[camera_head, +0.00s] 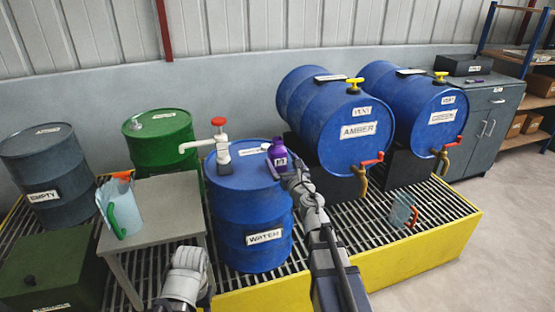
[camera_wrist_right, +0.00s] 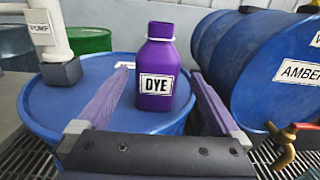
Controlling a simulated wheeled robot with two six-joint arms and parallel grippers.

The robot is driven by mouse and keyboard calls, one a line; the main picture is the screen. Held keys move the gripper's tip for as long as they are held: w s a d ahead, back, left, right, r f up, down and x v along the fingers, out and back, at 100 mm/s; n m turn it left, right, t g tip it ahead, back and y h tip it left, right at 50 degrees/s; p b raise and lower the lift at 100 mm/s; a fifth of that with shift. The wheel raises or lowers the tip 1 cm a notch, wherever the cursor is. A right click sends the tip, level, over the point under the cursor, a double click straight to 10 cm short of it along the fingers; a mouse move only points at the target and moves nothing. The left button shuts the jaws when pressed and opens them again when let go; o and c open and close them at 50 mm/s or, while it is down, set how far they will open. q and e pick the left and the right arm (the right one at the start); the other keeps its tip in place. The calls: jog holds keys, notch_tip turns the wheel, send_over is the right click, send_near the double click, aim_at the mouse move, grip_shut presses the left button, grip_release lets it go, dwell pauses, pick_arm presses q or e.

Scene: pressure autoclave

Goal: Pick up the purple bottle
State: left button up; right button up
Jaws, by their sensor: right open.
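The purple bottle (camera_head: 278,153) stands upright on top of the upright blue water drum (camera_head: 247,215). In the right wrist view the bottle (camera_wrist_right: 158,70) shows a white DYE label and a purple cap. My right gripper (camera_head: 279,168) is open, with its two fingers (camera_wrist_right: 160,95) reaching forward on either side of the bottle. There are gaps between the bottle and the fingers in the wrist view. My left arm shows at the bottom of the head view, but its gripper fingers cannot be made out.
A white hand pump with a red knob (camera_head: 219,122) stands on the same drum, left of the bottle. Blue AMBER drum (camera_head: 330,125) lies on its side to the right. A grey table (camera_head: 165,195) with a clear jug (camera_head: 120,208) stands left. Yellow-edged grating (camera_head: 420,245) lies below.

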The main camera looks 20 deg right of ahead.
aim_at(280, 159)
jog(key=w, duration=0.5)
jog(key=shift+a+r, duration=0.1)
jog(key=shift+a, duration=0.1)
grip_shut()
dwell(0.6)
